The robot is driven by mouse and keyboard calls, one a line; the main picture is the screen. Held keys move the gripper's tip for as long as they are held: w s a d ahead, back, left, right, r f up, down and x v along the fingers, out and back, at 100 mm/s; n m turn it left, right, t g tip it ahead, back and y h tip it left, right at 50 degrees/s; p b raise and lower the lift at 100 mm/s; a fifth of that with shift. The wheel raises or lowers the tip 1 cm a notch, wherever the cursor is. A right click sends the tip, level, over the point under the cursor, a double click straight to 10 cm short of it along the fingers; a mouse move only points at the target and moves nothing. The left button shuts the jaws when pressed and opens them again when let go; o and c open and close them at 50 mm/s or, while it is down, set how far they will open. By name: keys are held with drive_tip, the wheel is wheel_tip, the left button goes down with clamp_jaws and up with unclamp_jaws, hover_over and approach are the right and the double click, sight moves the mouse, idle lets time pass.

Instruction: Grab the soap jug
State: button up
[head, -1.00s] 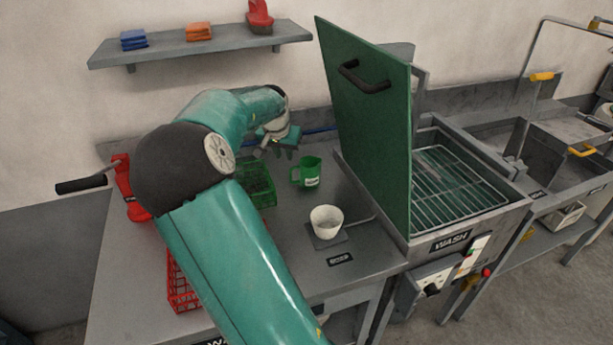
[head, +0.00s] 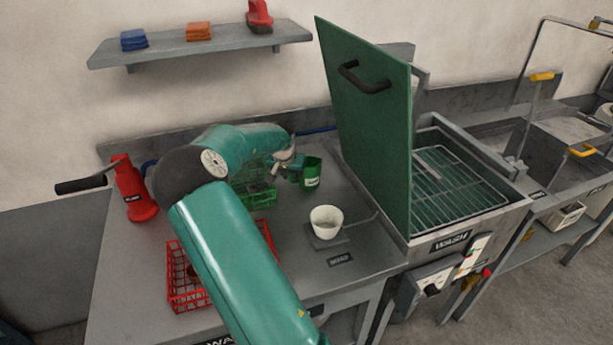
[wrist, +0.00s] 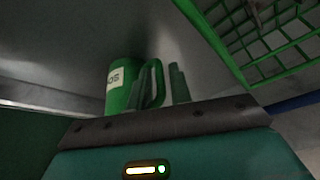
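The soap jug (head: 313,174) is a green jug with a white label, upright on the grey counter left of the raised green lid. In the wrist view the jug (wrist: 119,82) shows its label, partly readable, and its handle toward my gripper (wrist: 158,78). The two fingers are apart, one on each side of the handle as seen there; I cannot tell if they touch it. In the head view my gripper (head: 296,173) is at the jug's left side, hiding its handle.
A green wire basket (head: 255,192) stands just left of the jug. A white cup (head: 326,219) sits on a scale in front. The upright green lid (head: 372,130) rises on the right.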

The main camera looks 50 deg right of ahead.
clamp_jaws()
drive_tip(key=shift+r, duration=0.1)
idle(0.3)
drive_tip(key=shift+r, duration=0.9)
drive_tip(key=a+r, duration=1.1)
drive_tip(key=a, duration=0.2)
drive_tip(key=shift+a, duration=0.4)
idle(1.1)
